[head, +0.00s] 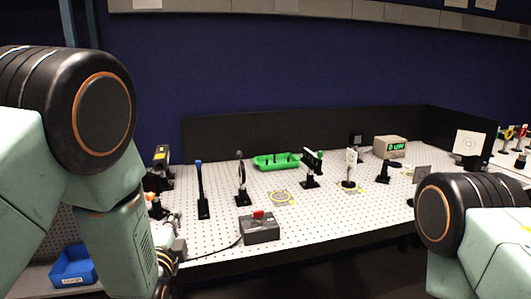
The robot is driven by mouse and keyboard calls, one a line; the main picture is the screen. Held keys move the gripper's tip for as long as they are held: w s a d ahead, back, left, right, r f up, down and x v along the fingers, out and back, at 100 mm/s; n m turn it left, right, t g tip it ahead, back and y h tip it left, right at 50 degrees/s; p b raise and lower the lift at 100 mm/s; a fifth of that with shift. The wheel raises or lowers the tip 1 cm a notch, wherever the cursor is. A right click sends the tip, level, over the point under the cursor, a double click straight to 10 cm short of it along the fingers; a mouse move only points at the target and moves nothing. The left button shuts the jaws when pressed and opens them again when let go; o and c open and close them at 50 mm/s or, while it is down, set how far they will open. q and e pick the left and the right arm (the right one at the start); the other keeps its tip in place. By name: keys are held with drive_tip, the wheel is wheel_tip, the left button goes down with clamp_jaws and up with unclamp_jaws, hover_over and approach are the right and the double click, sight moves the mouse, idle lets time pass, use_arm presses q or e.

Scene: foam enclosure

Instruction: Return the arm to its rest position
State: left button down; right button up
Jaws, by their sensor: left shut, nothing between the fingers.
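My left arm comes in from the left and bends down at the front left of the perforated white table (320,222). My left gripper (168,217) is small and partly hidden by my own forearm. It is shut with nothing held, over the table's left end and close to a black device with a yellow label (161,154). My right arm shows only as a dark joint and pale link at the lower right. Its gripper is out of view.
A grey box with a red button (261,227) sits at the table's front edge. Black posts (203,191) and optic mounts (241,180) stand behind it. A green tray (277,161) is at the back. A blue bin (73,268) lies at lower left.

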use_arm(q)
drive_tip(key=s+a+f+n+g+b, duration=0.1)
drive_tip(key=s+f+n+g+b, duration=0.1)
drive_tip(key=s+f+n+g, duration=0.75)
drive_tip(key=s+a+f+n+g+b, duration=0.1)
drive_tip(key=s+f+n, duration=0.2)
drive_tip(key=s+f, duration=0.8)
drive_tip(key=s+f+n+g+h+b, duration=0.1)
drive_tip(key=s+f+n+g+b, duration=0.3)
drive_tip(key=s+f, duration=1.4)
drive_tip(key=s+g+b, duration=0.1)
drive_tip(key=s+g, duration=0.2)
drive_tip(key=shift+a+f, duration=0.2)
drive_tip(key=shift+a, duration=0.1)
use_arm(e)
wheel_tip(320, 180, down, 8)
drive_tip(key=shift+w+f, duration=0.25)
drive_tip(key=shift+w, duration=0.2)
use_arm(q)
drive_tip(key=shift+s+g, duration=0.1)
drive_tip(key=shift+g, duration=0.15)
use_arm(e)
drive_tip(key=shift+s+a, duration=0.1)
drive_tip(key=shift+s, duration=0.05)
use_arm(q)
drive_tip(key=shift+w, duration=0.2)
drive_tip(key=shift+s, duration=0.15)
